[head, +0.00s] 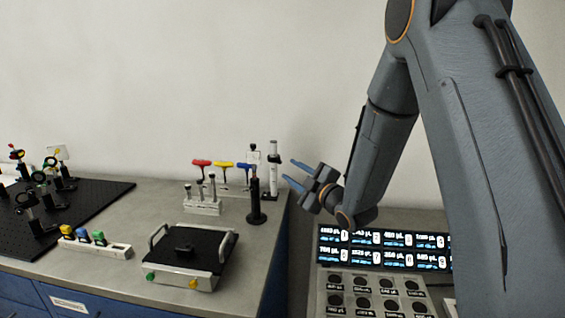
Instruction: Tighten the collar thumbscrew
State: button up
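My gripper (293,173) is at the right end of the bench, its two blue fingers pointing left and spread apart with nothing visible between them. A black post on a round base (256,200) stands left of and a little below the fingers in the picture. A taller white and black post (273,165) stands just behind it, close to the fingertips. The collar thumbscrew is too small to make out, and I cannot tell which post carries it. I see no contact between the fingers and either post.
A rack (203,207) holds several upright tools, with red, yellow and blue T-handles (223,164) behind it. A black-topped tray (190,253) with handles sits in front. An optics breadboard (70,212) is at left. A display panel (385,247) stands at right, beyond the bench edge.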

aim_at(280, 162)
jog(key=p+x, duration=0.2)
jog(key=x, duration=0.4)
jog(key=shift+w, duration=0.45)
jog(key=shift+c, duration=0.3)
grip_shut()
